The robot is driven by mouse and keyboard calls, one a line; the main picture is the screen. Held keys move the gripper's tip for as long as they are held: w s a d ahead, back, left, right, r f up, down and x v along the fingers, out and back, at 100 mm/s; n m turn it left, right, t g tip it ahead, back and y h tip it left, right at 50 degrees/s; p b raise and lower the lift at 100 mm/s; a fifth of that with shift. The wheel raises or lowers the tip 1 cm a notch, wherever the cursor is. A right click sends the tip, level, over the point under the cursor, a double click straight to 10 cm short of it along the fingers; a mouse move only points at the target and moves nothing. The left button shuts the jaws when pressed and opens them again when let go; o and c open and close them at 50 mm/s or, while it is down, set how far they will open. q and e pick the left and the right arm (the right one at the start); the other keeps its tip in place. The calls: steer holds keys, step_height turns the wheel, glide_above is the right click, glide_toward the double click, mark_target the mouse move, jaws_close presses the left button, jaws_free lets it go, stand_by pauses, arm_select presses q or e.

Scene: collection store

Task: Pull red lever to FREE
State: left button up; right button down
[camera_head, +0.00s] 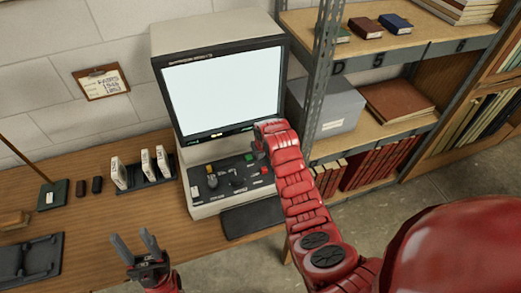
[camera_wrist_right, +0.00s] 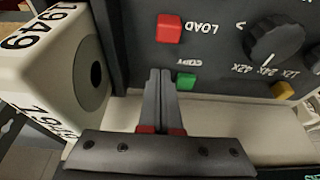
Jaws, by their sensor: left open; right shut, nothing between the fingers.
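A red square piece (camera_wrist_right: 169,28), with the word LOAD beside it, is on the dark control panel (camera_wrist_right: 215,60) in the right wrist view. I cannot tell whether it is the lever; no FREE label is readable. In the head view a small red piece (camera_head: 264,170) shows on the reader's panel. My right gripper (camera_wrist_right: 160,72) is shut and empty, its tips at the panel near the COPY label and a green button (camera_wrist_right: 186,81), apart from the red piece. My left gripper (camera_head: 132,238) is open and empty above the table's front.
The reader's screen (camera_head: 225,90) stands behind the panel. A black knob (camera_wrist_right: 276,40), a yellow button (camera_wrist_right: 284,91) and a white box marked 1949 (camera_wrist_right: 40,60) are close to the right gripper. White boxes (camera_head: 119,173) stand left of the reader. A metal shelf post (camera_head: 322,80) rises to the right.

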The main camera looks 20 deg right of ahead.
mark_target(264, 170)
steer(key=shift+s+r+p, duration=0.25)
steer(key=shift+s+p, duration=0.5)
steer(key=shift+s, duration=0.5)
steer(key=shift+s+d+f, duration=0.1)
steer(key=shift+s+f, duration=0.05)
steer(key=shift+s, duration=0.4)
